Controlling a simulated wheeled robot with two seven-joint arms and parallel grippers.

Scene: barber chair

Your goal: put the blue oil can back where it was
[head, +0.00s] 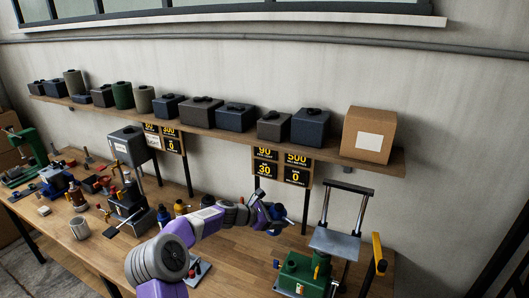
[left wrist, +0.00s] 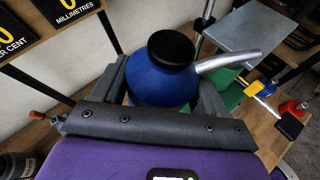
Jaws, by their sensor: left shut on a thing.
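My left gripper (head: 268,213) is shut on the blue oil can (left wrist: 158,84). In the left wrist view the can has a round blue body, a black cap and a grey spout pointing right. Its body sits between the two fingers, and its lower part is hidden by my gripper. In the head view the can (head: 279,212) shows only as a small dark blue shape at the end of my arm, over the right part of the bench. I cannot tell how far it is above the bench top. My right gripper is not in view.
A green machine with a grey plate (head: 336,243) stands right of the gripper. Signs (head: 282,166) hang behind it under a shelf of boxes (head: 367,135). Small bottles (head: 181,208) and tools crowd the left. Bare wood (head: 235,262) lies in front of the gripper.

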